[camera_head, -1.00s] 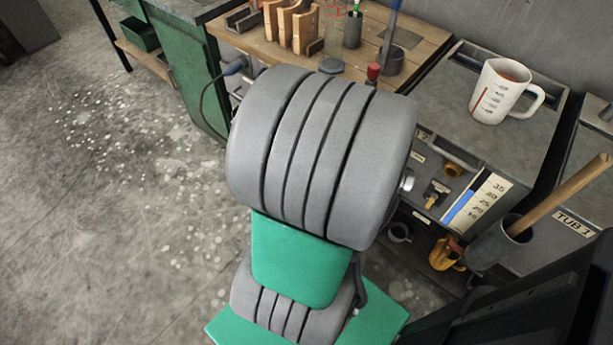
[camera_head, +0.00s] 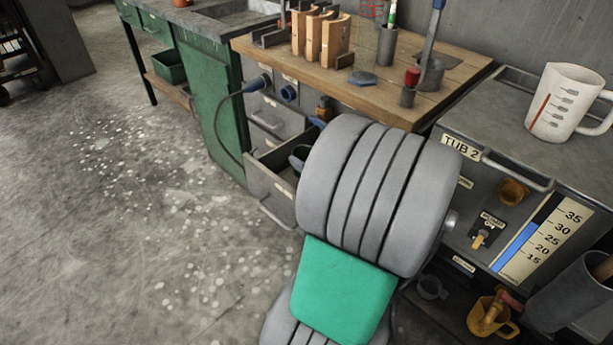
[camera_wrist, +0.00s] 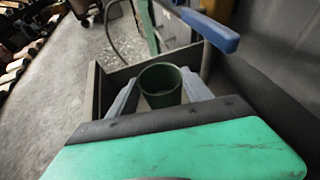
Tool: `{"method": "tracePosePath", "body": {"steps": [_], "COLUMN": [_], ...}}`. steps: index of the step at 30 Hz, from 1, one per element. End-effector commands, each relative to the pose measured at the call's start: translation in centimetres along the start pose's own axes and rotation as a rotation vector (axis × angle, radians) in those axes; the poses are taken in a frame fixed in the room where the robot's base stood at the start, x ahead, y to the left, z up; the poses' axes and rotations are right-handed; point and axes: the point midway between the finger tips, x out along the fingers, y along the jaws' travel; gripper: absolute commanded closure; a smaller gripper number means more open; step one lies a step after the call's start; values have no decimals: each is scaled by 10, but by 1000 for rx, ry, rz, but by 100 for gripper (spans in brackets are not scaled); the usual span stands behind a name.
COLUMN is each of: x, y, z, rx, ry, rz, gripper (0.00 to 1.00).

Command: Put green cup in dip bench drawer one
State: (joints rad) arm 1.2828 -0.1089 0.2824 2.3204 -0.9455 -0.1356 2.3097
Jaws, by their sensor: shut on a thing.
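The green cup (camera_wrist: 160,86) is upright in the wrist view. My gripper (camera_wrist: 161,92) is shut on it, with one grey finger on each side. Dark walls of an open drawer (camera_wrist: 95,92) show around and beyond the cup. I cannot tell whether the cup touches the drawer floor. In the head view, an open grey drawer (camera_head: 268,188) sticks out below the wooden bench (camera_head: 395,105).
A blue bar (camera_wrist: 212,30) stands close beyond the cup in the wrist view. Wooden blocks (camera_head: 328,36) and tools stand on the bench. At right, a white measuring jug (camera_head: 560,100) stands on the tub unit (camera_head: 470,128).

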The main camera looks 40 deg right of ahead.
Motion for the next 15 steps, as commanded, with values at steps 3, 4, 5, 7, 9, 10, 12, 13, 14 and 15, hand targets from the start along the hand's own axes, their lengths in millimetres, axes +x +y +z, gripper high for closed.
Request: {"method": "tracePosePath", "body": {"steps": [3,4,5,7,9,10,12,13,14,15], "x": [16,18,20,27,36,38,42,43,42,42], "y": [-1,-1,-1,-1,-2,-1,-1,-1,-1,-1], "z": [-10,-10,-12,-17,-29,-36,-46,-47,-47,-45], "rx": [-1,-1,0,0,2,2,1,0,0,0], "ry": [0,0,0,1,1,1,0,0,-1,-1], "rz": [1,1,1,3,1,1,0,0,0,0], "gripper": [82,82,82,82,82,82,82,82,82,82]}}
